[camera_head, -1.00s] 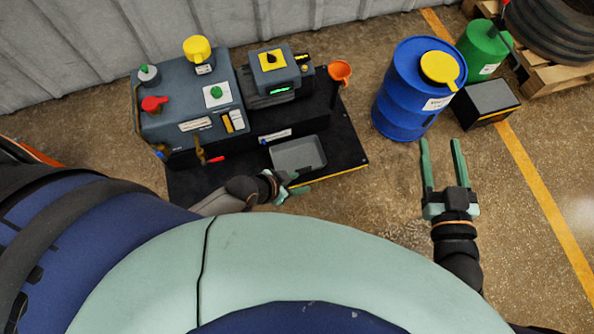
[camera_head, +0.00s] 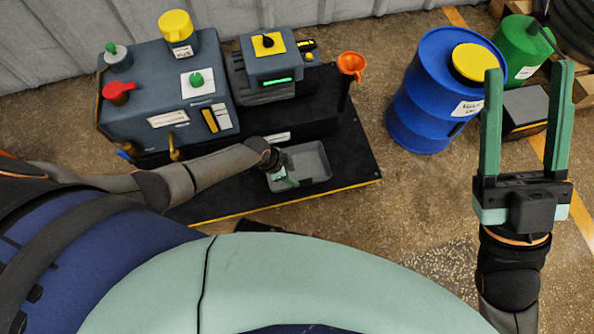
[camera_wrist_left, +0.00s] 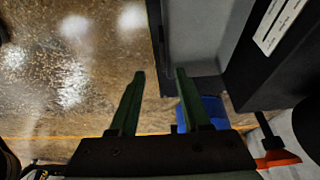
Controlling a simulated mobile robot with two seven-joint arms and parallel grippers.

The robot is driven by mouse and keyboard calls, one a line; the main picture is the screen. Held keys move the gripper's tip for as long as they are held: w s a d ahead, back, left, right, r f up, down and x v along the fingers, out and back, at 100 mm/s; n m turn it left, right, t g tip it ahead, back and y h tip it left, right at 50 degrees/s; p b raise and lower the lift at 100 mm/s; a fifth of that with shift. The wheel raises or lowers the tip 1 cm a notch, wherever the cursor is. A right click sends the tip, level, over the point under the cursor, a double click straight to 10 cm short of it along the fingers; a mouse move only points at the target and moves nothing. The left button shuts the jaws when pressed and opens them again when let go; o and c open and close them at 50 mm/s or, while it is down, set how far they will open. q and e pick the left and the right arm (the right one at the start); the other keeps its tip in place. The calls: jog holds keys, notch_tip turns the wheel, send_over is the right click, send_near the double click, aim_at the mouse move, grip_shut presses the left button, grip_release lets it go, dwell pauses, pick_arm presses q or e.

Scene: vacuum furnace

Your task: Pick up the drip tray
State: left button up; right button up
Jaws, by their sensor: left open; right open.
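The drip tray (camera_head: 312,160) is a shallow grey open box on the black base plate in front of the machine. In the left wrist view its grey side (camera_wrist_left: 205,35) fills the upper middle. My left gripper (camera_head: 284,178) is over the tray's near left part, open. In the left wrist view the left gripper's (camera_wrist_left: 161,72) two fingers appear on either side of the tray's near edge; whether they touch it I cannot tell. My right gripper (camera_head: 528,70) is open and empty, raised at the right, away from the tray.
The grey machine (camera_head: 165,95) with red, green and yellow knobs stands behind and left of the tray. An orange funnel (camera_head: 352,65) stands near the tray's back right. A blue drum (camera_head: 425,105) and a green drum (camera_head: 520,50) stand further right. Floor in front is open.

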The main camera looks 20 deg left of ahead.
aim_at(301, 181)
pick_arm(q)
jog(key=b+x, duration=0.1)
jog(key=x, duration=0.2)
jog(key=shift+w+f+b, duration=0.1)
jog(key=shift+f+b, duration=0.05)
jog(key=shift+b, duration=0.15)
jog(key=b+x, duration=0.4)
jog(key=x, duration=0.1)
jog(key=shift+w+a, duration=0.15)
jog(key=shift+w, duration=0.05)
pick_arm(e)
notch_tip(301, 181, down, 8)
jog(key=shift+w+a+r+n+g, duration=0.2)
jog(key=shift+a+n+g, duration=0.1)
jog(key=shift+a, duration=0.15)
jog(key=shift+r, duration=0.1)
pick_arm(q)
grip_shut()
